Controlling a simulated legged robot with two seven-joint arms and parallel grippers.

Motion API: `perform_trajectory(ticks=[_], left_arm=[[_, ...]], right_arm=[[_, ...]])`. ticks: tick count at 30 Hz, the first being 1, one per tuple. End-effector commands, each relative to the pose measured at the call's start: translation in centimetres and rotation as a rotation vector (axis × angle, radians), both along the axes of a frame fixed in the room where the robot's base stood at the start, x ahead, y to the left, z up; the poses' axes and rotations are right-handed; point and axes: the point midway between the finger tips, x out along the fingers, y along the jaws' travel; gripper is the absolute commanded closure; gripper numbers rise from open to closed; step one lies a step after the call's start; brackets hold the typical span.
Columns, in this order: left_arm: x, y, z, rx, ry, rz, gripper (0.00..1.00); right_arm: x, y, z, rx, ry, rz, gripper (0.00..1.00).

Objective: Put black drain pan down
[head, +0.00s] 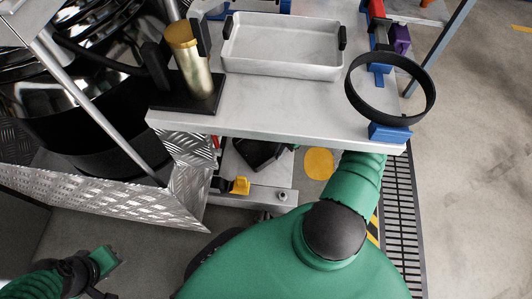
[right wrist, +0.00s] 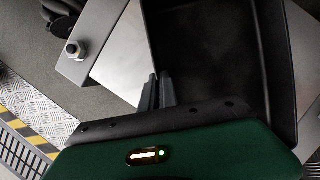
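The black drain pan (right wrist: 215,50) fills much of the right wrist view, with its open inside facing the camera. My right gripper (right wrist: 158,78) has its two dark fingers close together on either side of the pan's left wall, shut on it. In the head view a dark part of the pan (head: 256,152) shows below the bench's front edge, above the low metal shelf; the rest is hidden. My right arm passes under the bench there. I cannot tell whether the pan rests on the shelf. Part of my left arm shows at the lower left, its fingers out of view.
The bench (head: 270,112) carries a silver tray (head: 285,45), a brass cylinder (head: 190,65) and a black ring (head: 428,105). The low shelf (head: 258,193) has a bolt (right wrist: 72,48) at its corner. A tread-plate box (head: 110,192) stands left; a floor grate (head: 402,220) lies right.

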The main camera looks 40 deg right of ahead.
Motion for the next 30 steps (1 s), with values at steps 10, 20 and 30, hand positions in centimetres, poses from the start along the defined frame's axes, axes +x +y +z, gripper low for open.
perform_trajectory(ticks=[10,20,30], left_arm=[[0.0,0.0,-1.7,0.000,0.000,0.000,0.64],[0.0,0.0,-2.3,0.000,0.000,0.000,0.64],[0.0,0.0,-2.3,0.000,0.000,0.000,0.64]], right_arm=[[4.1,3.2,-0.3,-0.001,-0.002,0.003,1.00],[4.2,3.3,-0.6,0.001,-0.001,-0.001,1.00],[4.1,3.3,-0.6,0.001,0.000,-0.001,0.75]])
